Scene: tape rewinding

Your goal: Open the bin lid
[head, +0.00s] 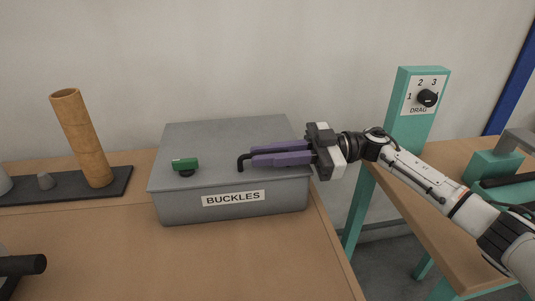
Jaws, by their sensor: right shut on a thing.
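The grey bin (180,209) with a "BUCKLES" label stands on the wooden table in the middle of the head view. Its grey lid (215,135) lies flat on top and looks closed. A green knob (185,164) on a dark stem is on the lid's left part. A black bent handle (241,163) sticks out past the fingertips of my right gripper (254,157). The purple fingers of this gripper reach in from the right, low over the lid, and are shut on the handle. The fingers hide the rest of the handle. My left gripper is not in view.
A brown cardboard tube (82,137) leans on a dark base (55,194) at the left. A teal post (410,119) with a "DRAG" dial stands at the right. A gap separates the table (245,260) from another bench (430,215). The table in front of the bin is clear.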

